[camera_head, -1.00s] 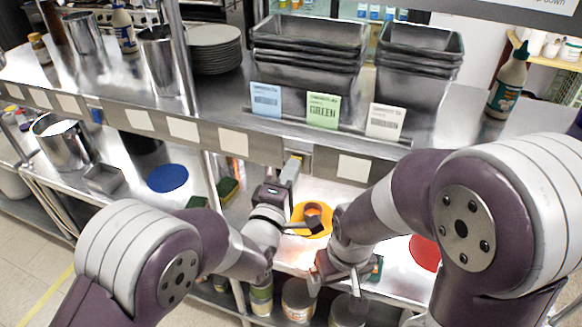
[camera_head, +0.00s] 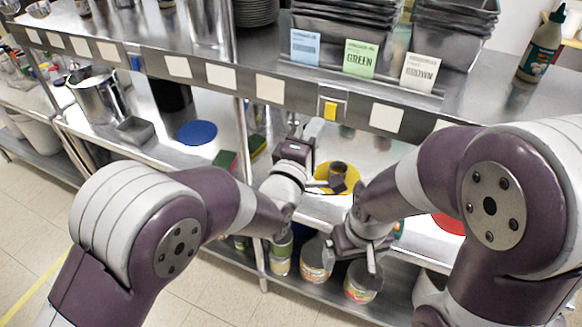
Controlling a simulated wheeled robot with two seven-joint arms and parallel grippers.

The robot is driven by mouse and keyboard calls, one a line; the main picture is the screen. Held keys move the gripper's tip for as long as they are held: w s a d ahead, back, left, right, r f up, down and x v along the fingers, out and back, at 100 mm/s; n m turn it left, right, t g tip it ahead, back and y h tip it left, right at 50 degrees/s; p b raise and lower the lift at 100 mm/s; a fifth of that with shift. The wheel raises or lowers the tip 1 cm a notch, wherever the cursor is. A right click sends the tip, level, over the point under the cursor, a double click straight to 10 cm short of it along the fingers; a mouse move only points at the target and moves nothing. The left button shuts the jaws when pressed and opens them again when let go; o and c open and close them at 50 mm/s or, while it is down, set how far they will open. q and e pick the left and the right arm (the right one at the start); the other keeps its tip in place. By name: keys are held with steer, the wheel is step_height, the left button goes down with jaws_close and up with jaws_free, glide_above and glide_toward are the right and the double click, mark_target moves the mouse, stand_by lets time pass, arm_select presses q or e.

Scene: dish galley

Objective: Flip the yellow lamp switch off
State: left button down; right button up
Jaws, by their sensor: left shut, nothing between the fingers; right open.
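The yellow lamp switch (camera_head: 330,110) sits in a metal plate on the front edge of the shelf and is in full view. My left gripper (camera_head: 314,129) is shut and empty, just below and left of the switch, its tip pointing up. It looks apart from the switch. My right gripper (camera_head: 355,260) is open and empty, lower down, in front of the lower counter. The lamp itself cannot be made out.
Under the shelf lie a yellow disc (camera_head: 351,178) with a dark cup on it, a blue disc (camera_head: 197,132) and a red disc (camera_head: 449,223) partly behind my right arm. Label cards such as the green one (camera_head: 360,58) stand above. Several cans stand on the bottom shelf.

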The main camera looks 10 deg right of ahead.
arm_select(q)
steer(key=r+b+v, duration=0.1)
steer(key=b+v, duration=0.2)
steer(key=v, duration=0.5)
steer(key=s+a+f+m+g+y, duration=0.25)
steer(key=f+m+g, duration=0.2)
steer(key=f, duration=0.25)
steer(key=s+a+f+m+g+y, duration=0.1)
steer(key=a+f+m+g+y, duration=0.25)
steer(key=f+m, duration=0.35)
steer(key=s+a+f+g+y, duration=0.2)
steer(key=s+a+g, duration=0.1)
steer(key=a, duration=0.7)
steer(key=s+a+f+g+y, duration=0.2)
steer(key=s+a, duration=0.3)
steer(key=a, duration=0.6)
steer(key=shift+a+f+g+y, duration=0.2)
steer(key=shift+f+g+y, duration=0.2)
steer(key=shift+f+g, duration=0.3)
arm_select(e)
steer(key=f, duration=0.2)
steer(key=w+f, duration=0.1)
steer(key=shift+d+f, duration=0.25)
steer(key=shift+d, duration=0.1)
